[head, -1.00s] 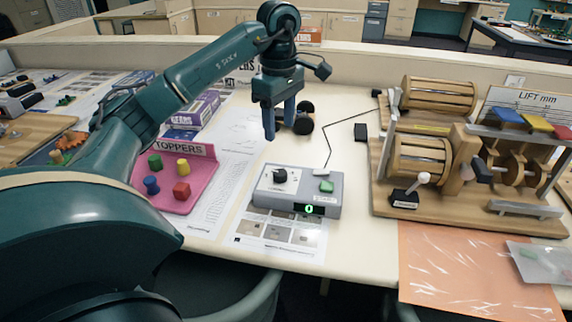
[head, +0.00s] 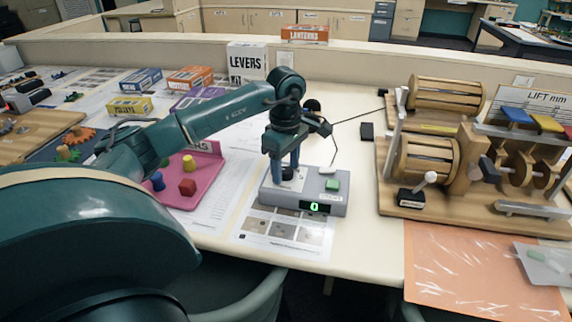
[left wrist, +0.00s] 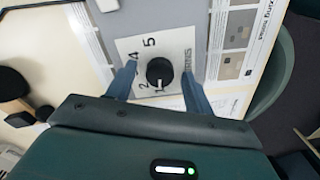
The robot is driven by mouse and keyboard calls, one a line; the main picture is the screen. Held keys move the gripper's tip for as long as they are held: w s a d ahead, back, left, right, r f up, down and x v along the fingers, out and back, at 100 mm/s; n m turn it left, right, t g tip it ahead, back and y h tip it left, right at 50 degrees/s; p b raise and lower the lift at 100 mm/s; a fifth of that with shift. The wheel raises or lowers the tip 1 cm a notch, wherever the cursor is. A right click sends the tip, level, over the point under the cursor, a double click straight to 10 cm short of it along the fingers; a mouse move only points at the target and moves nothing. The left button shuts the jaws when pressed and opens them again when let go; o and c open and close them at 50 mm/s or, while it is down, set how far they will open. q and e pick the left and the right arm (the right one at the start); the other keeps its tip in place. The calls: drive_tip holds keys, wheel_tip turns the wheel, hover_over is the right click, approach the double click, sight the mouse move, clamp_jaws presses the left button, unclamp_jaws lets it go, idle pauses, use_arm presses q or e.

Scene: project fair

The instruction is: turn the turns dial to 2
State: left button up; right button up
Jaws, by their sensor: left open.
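The grey control box (head: 335,206) sits on the table in the head view, with a green button (head: 332,185) and a small display reading 0. Its black turns dial (left wrist: 160,71) shows in the left wrist view on a white plate with numbers, of which 1, 2, 4 and 5 can be read. My right gripper is not seen.
A pink tray (head: 209,150) with coloured stoppers stands left of the box. A wooden machine (head: 400,198) with drums and cams stands to the right. An orange sheet (head: 440,270) lies in front of it. A cable runs behind the box.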

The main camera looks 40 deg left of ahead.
use_arm(q)
drive_tip(key=shift+c, duration=0.4)
drive_tip(key=c, duration=0.9)
drive_tip(key=shift+m, duration=0.3)
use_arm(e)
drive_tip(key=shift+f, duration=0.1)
use_arm(q)
drive_tip(key=shift+m, duration=0.3)
drive_tip(key=m+b, duration=0.1)
drive_tip(key=m, duration=0.2)
drive_tip(key=shift+m, duration=1.7)
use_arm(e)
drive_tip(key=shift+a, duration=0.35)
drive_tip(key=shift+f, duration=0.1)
